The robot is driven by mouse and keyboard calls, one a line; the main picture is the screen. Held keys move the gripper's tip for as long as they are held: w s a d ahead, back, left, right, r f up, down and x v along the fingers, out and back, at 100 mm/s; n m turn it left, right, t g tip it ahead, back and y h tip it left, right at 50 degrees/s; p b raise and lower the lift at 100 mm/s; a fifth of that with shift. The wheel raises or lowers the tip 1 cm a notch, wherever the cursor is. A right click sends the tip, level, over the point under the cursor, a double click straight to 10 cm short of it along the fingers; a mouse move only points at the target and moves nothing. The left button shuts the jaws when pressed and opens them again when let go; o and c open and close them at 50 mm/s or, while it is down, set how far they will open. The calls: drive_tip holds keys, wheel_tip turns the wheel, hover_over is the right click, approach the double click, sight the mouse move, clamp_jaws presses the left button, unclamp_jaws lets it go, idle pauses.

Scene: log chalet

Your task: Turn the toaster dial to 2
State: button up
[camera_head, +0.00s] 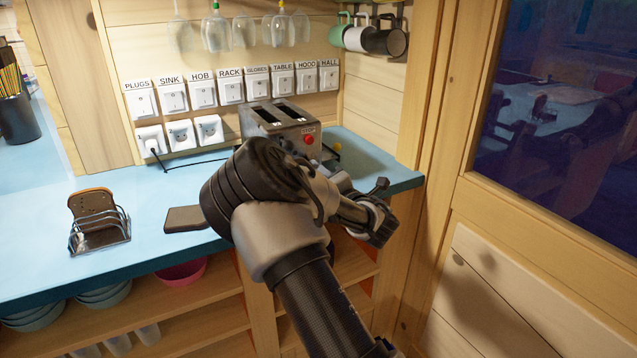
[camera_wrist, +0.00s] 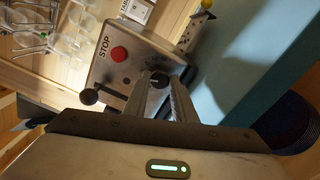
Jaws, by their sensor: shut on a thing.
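The metal toaster (camera_head: 263,112) stands on the blue counter below the switches, with two slots on top. Its front shows a red STOP button (camera_head: 309,139), also in the wrist view (camera_wrist: 119,54). In the wrist view, my gripper (camera_wrist: 158,84) is at the toaster's front (camera_wrist: 133,67), its fingers shut around the dark dial (camera_wrist: 159,78). The dial is mostly covered by the fingers, and I cannot read its marks or setting. A black-knobbed lever (camera_wrist: 89,96) lies left of the fingers. In the head view, my arm hides the dial and the fingertips.
A toast rack (camera_head: 100,240) with a slice of bread and a dark flat block (camera_head: 190,219) stand on the counter (camera_head: 50,265). Labelled switches (camera_head: 202,94) line the wall. Mugs (camera_head: 385,41) and glasses (camera_head: 216,33) hang above. The wooden wall is close on the right.

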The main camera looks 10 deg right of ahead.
drive_tip(key=n+b, duration=0.3)
drive_tip(key=n, duration=0.1)
drive_tip(key=shift+d+n, duration=0.1)
drive_tip(key=shift+n, duration=0.2)
idle(0.3)
drive_tip(key=o, duration=1)
drive_tip(key=shift+o, duration=0.2)
drive_tip(key=shift+s, duration=0.1)
drive_tip(key=p+v, duration=0.1)
drive_tip(key=v, duration=1.6)
drive_tip(key=shift+s+p, duration=0.15)
drive_tip(key=shift+p, duration=0.15)
drive_tip(key=shift+r, duration=0.1)
